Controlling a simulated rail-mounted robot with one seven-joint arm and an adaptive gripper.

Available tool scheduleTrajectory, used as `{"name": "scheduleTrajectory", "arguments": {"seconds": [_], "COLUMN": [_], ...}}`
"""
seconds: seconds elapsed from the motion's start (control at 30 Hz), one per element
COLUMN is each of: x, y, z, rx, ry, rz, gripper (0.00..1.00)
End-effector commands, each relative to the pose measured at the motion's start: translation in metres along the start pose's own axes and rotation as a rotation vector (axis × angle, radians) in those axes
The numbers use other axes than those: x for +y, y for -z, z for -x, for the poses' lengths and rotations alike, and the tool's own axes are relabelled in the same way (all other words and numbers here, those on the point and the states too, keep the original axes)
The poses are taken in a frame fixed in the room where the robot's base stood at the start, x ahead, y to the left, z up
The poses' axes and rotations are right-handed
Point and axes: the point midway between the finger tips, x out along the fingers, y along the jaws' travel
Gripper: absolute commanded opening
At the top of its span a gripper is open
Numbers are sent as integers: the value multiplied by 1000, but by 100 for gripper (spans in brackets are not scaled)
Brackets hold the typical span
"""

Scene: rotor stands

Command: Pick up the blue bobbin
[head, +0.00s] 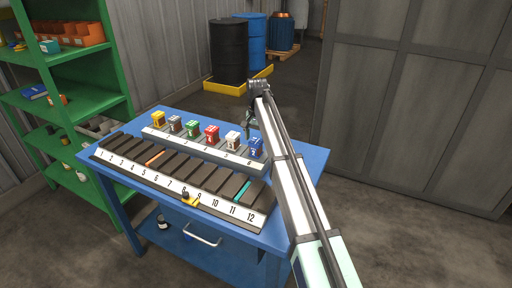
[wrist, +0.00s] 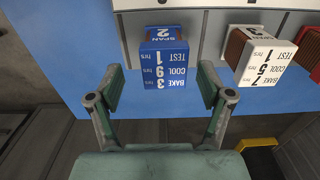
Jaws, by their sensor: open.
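The blue bobbin (head: 255,147) stands upright at the right end of the row of bobbins on the white numbered stand, by the number 6. In the wrist view the blue bobbin (wrist: 165,60) shows printed white lettering and lies just beyond and between the fingertips. My gripper (wrist: 160,90) is open and empty, with one finger to each side of the bobbin and apart from it. In the head view my gripper (head: 250,120) is partly hidden by my arm, above and near the blue bobbin.
A white bobbin (head: 233,140) stands close to the left of the blue one; red, green, grey and yellow bobbins follow. A dark numbered rack (head: 165,178) lies in front on the blue table (head: 308,160). A green shelf (head: 112,60) stands at left.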

Motion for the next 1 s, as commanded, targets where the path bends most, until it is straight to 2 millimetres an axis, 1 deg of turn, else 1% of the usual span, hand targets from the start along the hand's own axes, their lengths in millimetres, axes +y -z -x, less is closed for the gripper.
{"name": "scheduleTrajectory", "arguments": {"seconds": [0.17,0.33,0.4,0.5,0.73,0.77,0.8,0.87,0.9,0.97,1.0], "x": [-1,-4,-4,-4,-4,-4,-4,-4,-4,-4,-4], "y": [0,0,0,0,0,0,0,0,0,0,0], "z": [-9,-28,-40,-48,-52,-52,-52,-52,-52,-52,-52], "rx": [-2,-3,-2,-1,0,0,0,0,0,0,0], "ry": [-2,-2,-2,-1,0,0,0,0,0,0,0], "rz": [0,0,0,0,0,0,0,0,0,0,0], "gripper": [79,79,79,79,79,72,58,37,22,2,2]}}
